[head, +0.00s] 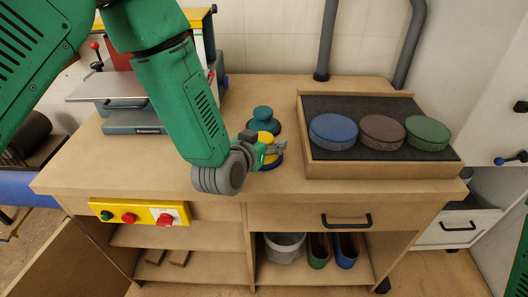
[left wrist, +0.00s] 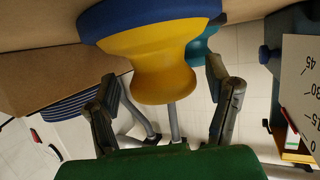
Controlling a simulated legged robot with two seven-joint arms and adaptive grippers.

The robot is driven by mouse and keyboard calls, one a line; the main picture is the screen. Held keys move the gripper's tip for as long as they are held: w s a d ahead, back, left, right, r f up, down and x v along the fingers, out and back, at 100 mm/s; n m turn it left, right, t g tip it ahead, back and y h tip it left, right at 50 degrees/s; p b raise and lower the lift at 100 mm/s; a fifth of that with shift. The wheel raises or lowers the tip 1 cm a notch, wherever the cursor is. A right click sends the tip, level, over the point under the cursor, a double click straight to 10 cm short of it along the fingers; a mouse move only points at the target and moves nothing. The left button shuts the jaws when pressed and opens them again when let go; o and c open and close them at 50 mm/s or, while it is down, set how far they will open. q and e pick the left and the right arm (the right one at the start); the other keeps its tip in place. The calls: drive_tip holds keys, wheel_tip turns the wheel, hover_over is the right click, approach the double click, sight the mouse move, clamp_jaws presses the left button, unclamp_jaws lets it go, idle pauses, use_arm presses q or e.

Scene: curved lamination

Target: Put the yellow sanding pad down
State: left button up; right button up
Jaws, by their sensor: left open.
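The yellow sanding pad (head: 265,138) has a yellow knob-shaped handle over a blue disc and stands on the workbench top, partly hidden by my left gripper (head: 272,149). In the left wrist view the yellow sanding pad (left wrist: 158,62) appears upside down. Its handle lies between the spread fingers of the left gripper (left wrist: 163,82), with a visible gap on each side. The left gripper is open. My right gripper is in neither view.
A teal knobbed pad (head: 262,121) stands just behind the yellow one. A wooden tray (head: 385,171) to the right holds blue, brown and green discs. A machine (head: 135,116) stands at the back left. The bench's front left is clear.

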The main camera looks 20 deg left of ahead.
use_arm(q)
drive_tip(key=shift+a, duration=0.15)
drive_tip(key=c, duration=1.4)
drive_tip(key=shift+r, duration=0.1)
drive_tip(key=shift+c, duration=0.4)
